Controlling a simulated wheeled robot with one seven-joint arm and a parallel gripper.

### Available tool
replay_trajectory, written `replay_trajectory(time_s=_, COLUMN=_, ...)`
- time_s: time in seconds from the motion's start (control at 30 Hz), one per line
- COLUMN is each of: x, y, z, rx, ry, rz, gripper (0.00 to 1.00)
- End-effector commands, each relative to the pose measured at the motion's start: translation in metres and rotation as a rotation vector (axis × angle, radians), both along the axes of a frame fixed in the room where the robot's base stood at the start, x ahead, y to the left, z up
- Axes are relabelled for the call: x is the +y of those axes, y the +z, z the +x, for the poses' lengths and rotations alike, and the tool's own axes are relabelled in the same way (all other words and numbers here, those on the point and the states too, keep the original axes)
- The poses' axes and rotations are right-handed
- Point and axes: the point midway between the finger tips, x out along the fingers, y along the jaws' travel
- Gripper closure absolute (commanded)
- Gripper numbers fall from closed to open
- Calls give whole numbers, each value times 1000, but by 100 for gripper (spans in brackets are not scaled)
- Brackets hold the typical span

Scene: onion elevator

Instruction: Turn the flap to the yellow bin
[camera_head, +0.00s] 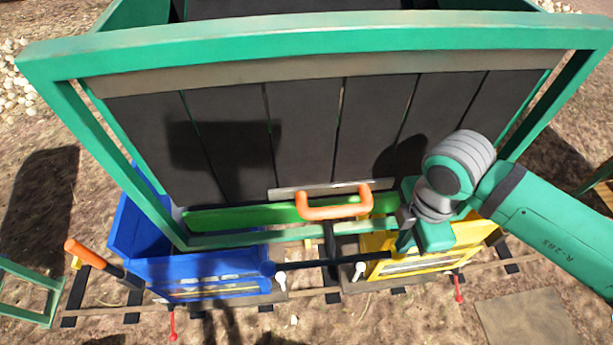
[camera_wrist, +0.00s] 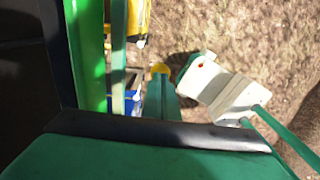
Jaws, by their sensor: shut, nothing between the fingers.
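The yellow bin (camera_head: 440,248) stands at lower right under the frame, with the blue bin (camera_head: 205,275) to its left. Above them is a dark slatted panel (camera_head: 300,130) with a green lower bar (camera_head: 240,216) and an orange handle (camera_head: 335,204). I cannot tell which part is the flap. My gripper (camera_head: 406,240) is shut and empty, right of the orange handle and over the left part of the yellow bin. Whether it touches the bar or bin is unclear. In the wrist view, yellow (camera_wrist: 143,18) and blue (camera_wrist: 122,103) pieces show beside the green bar (camera_wrist: 88,50).
A green frame (camera_head: 330,35) surrounds the panel. An orange-handled lever (camera_head: 85,255) projects left of the blue bin. The bins stand over rails (camera_head: 320,293) on dirt. A pale block (camera_wrist: 210,85) shows at right in the wrist view. Open ground lies in front.

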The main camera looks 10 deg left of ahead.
Motion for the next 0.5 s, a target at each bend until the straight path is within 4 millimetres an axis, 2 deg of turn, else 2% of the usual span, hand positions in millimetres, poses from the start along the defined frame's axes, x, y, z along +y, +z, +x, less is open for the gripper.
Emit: replay_trajectory(time_s=0.5, x=1, y=-27, z=0, rx=1, ry=1, rz=2, gripper=100)
